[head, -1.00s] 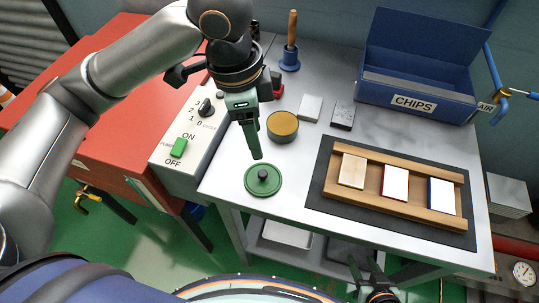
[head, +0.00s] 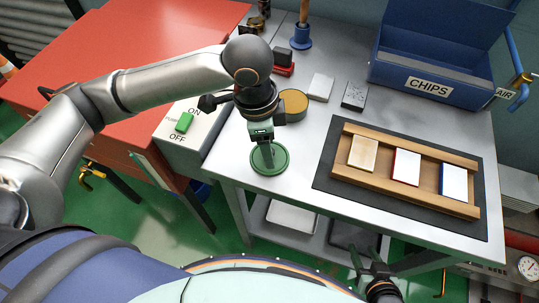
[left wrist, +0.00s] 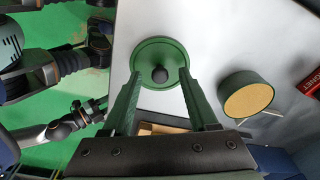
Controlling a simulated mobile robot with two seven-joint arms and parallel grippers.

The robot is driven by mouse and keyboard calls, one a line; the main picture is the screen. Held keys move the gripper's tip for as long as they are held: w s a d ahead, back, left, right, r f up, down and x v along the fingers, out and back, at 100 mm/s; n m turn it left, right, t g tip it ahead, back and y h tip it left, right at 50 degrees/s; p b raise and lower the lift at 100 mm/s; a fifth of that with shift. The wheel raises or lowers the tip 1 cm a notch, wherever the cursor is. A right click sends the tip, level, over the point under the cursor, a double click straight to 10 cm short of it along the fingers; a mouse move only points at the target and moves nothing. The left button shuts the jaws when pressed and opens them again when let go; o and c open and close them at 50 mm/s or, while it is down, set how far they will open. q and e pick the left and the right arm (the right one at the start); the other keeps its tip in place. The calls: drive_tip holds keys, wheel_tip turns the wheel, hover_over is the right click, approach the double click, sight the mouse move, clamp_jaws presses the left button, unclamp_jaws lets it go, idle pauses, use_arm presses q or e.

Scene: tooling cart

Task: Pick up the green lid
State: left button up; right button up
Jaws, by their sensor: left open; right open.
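The green lid (head: 282,164), a round disc with a dark knob, lies flat near the cart top's front left corner. My left gripper (head: 267,163) is above it in the head view and covers its middle and knob. The fingers look apart from the knob; the height gap is hard to tell. My right gripper (head: 370,264) is open and empty below the cart's front edge.
A round green tin with a tan top (head: 293,104) stands just behind the lid. A wooden rack (head: 408,181) with several plates lies on a dark mat (head: 325,168) to the right. A switch box (head: 188,128) is at the left. A blue chips bin (head: 430,80) stands behind.

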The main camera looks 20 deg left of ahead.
use_arm(q)
drive_tip(key=shift+f, duration=0.2)
clamp_jaws()
idle(0.3)
